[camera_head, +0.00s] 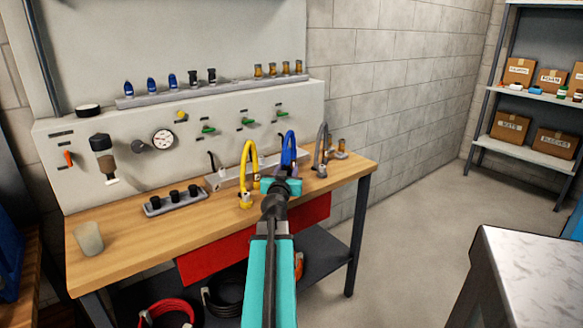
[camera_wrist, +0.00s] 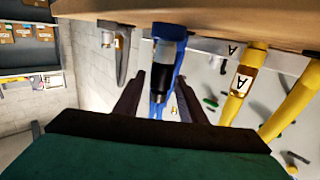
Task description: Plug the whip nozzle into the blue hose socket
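The blue hose (camera_head: 289,143) arches up at the back of the bench. In the wrist view its blue end (camera_wrist: 171,32) has a pale band, with a black nozzle-like piece (camera_wrist: 162,77) in line with it. The piece appears seated in the blue end, but I cannot tell how fully. My gripper (camera_wrist: 162,85) has its two dark fingers apart, one on each side of the black piece, with visible gaps. In the head view my gripper (camera_head: 281,185) is in front of the blue hose and hides its lower end.
A yellow hose (camera_head: 247,160) stands close on the left and a grey hose (camera_head: 321,148) on the right. A ledge (camera_head: 140,101) holds blue, black and amber nozzles. A black-cupped rack (camera_head: 175,202) and beaker (camera_head: 88,238) sit left on the bench (camera_head: 130,250).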

